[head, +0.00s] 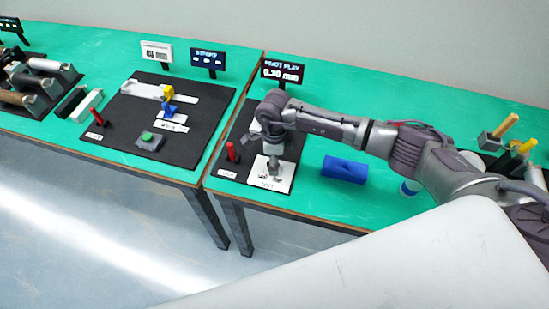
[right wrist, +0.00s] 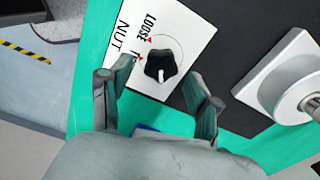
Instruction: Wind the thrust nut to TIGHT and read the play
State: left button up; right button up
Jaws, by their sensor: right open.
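The thrust nut is a black knob (right wrist: 160,62) on a white plate marked NUT and LOOSE; the other label is mostly hidden by a finger. Its white mark is at the knob's lower end in the right wrist view. My right gripper (right wrist: 156,84) is open, with its fingers on either side and the knob just beyond the fingertips, not gripped. In the head view my right gripper (head: 273,172) points down over the white plate (head: 266,186), hiding the knob. The play display (head: 282,71) reads 0.30 mm. My left gripper is not in view.
A red post (head: 232,151) stands left of the plate, and a blue block (head: 345,169) lies to its right. A round silver part (right wrist: 290,87) is beside the plate in the right wrist view. The left table holds another black board (head: 118,118) with a green button.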

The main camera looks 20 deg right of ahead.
jog(key=shift+f, duration=0.45)
jog(key=shift+c, duration=0.3)
jog(key=c, duration=1.1)
jog(key=shift+m, duration=0.3)
